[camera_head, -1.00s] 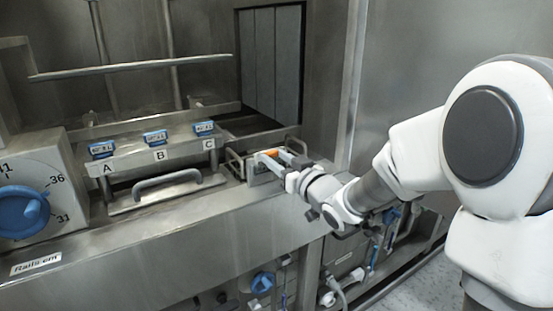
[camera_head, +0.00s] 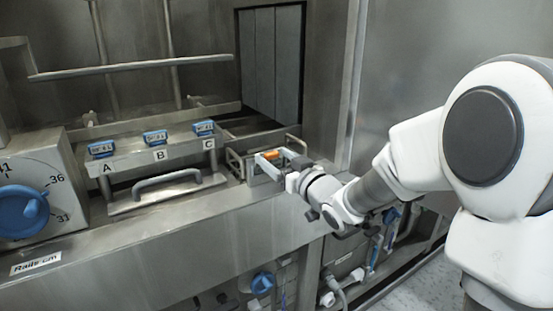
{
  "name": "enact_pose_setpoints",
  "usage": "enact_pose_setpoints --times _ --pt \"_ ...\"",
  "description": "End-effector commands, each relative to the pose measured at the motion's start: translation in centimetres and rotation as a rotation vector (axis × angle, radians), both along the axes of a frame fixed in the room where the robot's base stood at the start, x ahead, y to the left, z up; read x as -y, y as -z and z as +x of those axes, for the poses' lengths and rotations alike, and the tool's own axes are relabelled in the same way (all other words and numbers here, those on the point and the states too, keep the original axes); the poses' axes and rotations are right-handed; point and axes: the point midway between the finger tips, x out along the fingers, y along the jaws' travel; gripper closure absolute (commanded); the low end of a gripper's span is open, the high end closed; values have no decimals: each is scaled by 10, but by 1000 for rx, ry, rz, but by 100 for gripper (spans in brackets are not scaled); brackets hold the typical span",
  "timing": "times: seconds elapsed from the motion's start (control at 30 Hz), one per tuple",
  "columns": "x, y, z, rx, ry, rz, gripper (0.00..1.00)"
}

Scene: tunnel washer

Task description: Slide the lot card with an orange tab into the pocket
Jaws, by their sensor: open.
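The lot card's orange tab (camera_head: 273,155) shows at the right end of the metal ledge, between the fingers of my gripper (camera_head: 278,160). My gripper is open around the tab, with a finger on either side. The rest of the card is hidden. A metal frame (camera_head: 236,164) stands around this spot, with a grey front part below the tab. I cannot tell for sure which part is the pocket, or how deep the card sits in it.
Blue tags (camera_head: 155,137) sit above labels A, B and C, left of the gripper. A bar handle (camera_head: 168,184) is in front of them. A dial with a blue knob (camera_head: 22,211) is at far left. The front ledge (camera_head: 185,215) is clear.

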Motion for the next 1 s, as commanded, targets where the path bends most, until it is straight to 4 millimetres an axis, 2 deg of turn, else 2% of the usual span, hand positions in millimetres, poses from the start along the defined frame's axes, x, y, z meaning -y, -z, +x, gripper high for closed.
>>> enact_pose_setpoints --times 0.17,0.27,0.47,0.83,0.9,1.0 --pt "2 0 -3 0 1 0 22" --pt "9 -1 -11 1 2 -1 22" --pt "32 -2 -45 0 4 -1 22" --pt "83 -2 -122 -1 5 -1 22" --pt "85 5 -125 6 -1 -1 22" --pt "88 5 -129 7 -4 0 22"
